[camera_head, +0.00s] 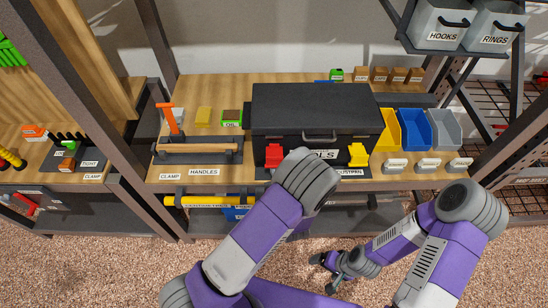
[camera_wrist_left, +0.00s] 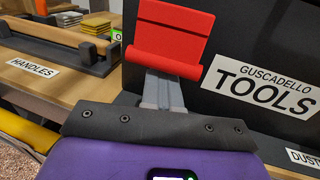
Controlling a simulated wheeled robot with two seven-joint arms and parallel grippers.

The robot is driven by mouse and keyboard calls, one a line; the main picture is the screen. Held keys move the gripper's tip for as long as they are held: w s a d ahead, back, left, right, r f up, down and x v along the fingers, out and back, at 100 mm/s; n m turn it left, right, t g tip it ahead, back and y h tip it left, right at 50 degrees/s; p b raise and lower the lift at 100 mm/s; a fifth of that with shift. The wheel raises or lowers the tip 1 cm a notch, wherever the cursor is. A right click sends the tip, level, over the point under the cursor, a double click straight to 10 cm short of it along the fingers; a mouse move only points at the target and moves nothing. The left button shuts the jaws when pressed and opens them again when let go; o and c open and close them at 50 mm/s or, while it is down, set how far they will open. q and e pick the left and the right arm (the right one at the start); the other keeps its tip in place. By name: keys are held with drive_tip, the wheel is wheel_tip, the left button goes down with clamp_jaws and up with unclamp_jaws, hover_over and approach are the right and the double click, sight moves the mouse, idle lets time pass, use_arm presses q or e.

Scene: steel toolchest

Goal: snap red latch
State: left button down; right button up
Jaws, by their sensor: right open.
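The black toolchest (camera_head: 300,107) stands on the shelf with its lid down. Its red latch (camera_head: 273,155) is on the left of the front, and a yellow latch (camera_head: 357,155) is on the right. In the left wrist view the red latch (camera_wrist_left: 168,40) is large, with a flap and a lower lip. My left gripper (camera_wrist_left: 162,90) is at the latch's lower edge, its grey fingers side by side and seemingly shut; their tips are hidden by the red lip, so contact is unclear. In the head view my arm hides it. My right gripper (camera_head: 325,272) is open and empty, low over the floor.
A HANDLES rack (camera_head: 198,150) with an orange-handled tool stands left of the chest. Yellow, blue and grey bins (camera_head: 415,130) stand at its right. Grey HOOKS and RINGS bins (camera_head: 440,25) hang at the upper right. Dark shelf posts (camera_head: 118,150) stand at the left.

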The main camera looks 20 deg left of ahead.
sight(275, 161)
use_arm(q)
drive_tip(key=shift+r+p, duration=0.95)
drive_tip(key=shift+r, duration=0.3)
drive_tip(key=shift+r+p, duration=1.05)
drive_tip(key=shift+r, duration=0.25)
drive_tip(key=shift+r+p, duration=1.05)
drive_tip(key=shift+r, duration=0.3)
